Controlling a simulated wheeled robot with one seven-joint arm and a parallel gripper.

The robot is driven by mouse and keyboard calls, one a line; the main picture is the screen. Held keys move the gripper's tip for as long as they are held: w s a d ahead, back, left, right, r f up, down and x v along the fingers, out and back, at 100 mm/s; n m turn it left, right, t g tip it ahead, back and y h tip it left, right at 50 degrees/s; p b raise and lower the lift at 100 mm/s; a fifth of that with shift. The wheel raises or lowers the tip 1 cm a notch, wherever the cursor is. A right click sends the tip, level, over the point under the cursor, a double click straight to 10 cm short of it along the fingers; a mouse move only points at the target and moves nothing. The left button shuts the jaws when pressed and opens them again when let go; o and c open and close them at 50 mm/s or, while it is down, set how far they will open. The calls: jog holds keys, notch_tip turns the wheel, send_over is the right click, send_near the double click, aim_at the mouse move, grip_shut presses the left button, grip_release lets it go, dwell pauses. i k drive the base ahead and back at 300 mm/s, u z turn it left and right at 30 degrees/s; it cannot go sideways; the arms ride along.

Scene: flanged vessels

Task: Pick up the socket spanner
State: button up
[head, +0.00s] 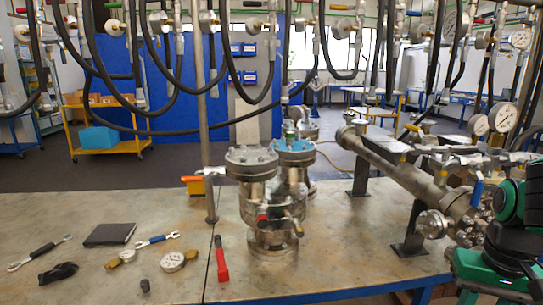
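Several hand tools lie on the near left of the metal-topped workbench (85,212). A spanner with a dark handle and bright ends (41,252) lies at the far left. A shorter spanner with a blue grip (157,240) lies to its right. A red-handled tool (221,262) lies near the middle of the bench. I cannot tell for certain which of these is the socket spanner. Parts of my green and black arm show at the right edge, beyond the bench's near edge and apart from the tools. My gripper cannot be made out.
A dark flat book or pad (110,234), black gloves or cloth (58,272), a round gauge (173,262) and a small black cylinder (145,286) lie around the tools. A flanged vessel (268,205) and a long pipe (395,172) stand to the right. Hoses (150,132) hang above.

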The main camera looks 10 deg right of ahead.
aim_at(223, 273)
jog(key=z, duration=0.1)
jog(key=k, duration=0.4)
jog(key=u, duration=0.7)
jog(key=i, duration=1.15)
jog(key=z, duration=0.6)
jog(key=i, duration=0.5)
jog(key=u, duration=0.05)
